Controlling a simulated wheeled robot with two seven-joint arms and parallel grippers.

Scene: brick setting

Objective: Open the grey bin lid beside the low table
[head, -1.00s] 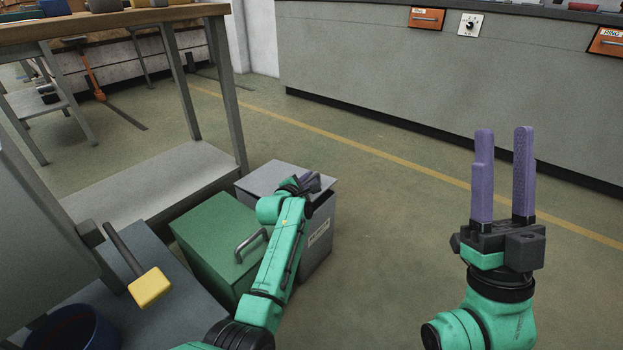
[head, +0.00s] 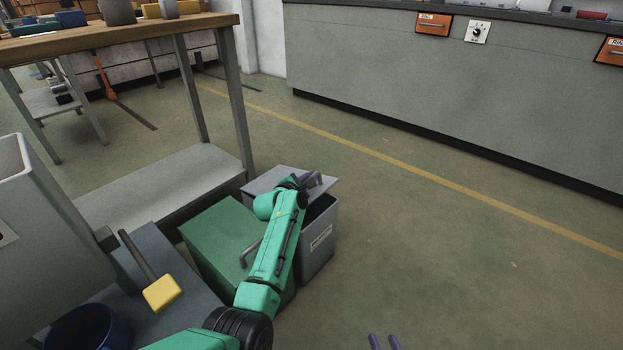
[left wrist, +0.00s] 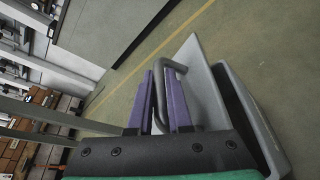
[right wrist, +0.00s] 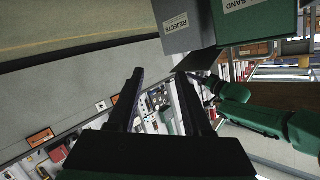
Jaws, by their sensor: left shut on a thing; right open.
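The grey bin (head: 318,250), with a label on its front, stands right of a green bin beside the low table. Its grey lid (head: 262,181) is tilted up, with a dark gap between lid and rim at the right. My left gripper (head: 312,179) is shut on the lid's bar handle. In the left wrist view the handle (left wrist: 172,68) passes between the purple fingers (left wrist: 163,85), and the lid (left wrist: 200,85) stands apart from the bin's rim. My right gripper (head: 385,343) is open and empty, only its fingertips showing at the bottom edge; it also shows in the right wrist view (right wrist: 160,78).
The green bin (head: 215,245) is close against the grey bin's left side. A low table (head: 165,265) holds a yellow-headed tool (head: 162,293) and a blue container (head: 85,330). A workbench (head: 150,28) stands behind. Open floor lies to the right, up to a grey counter (head: 420,80).

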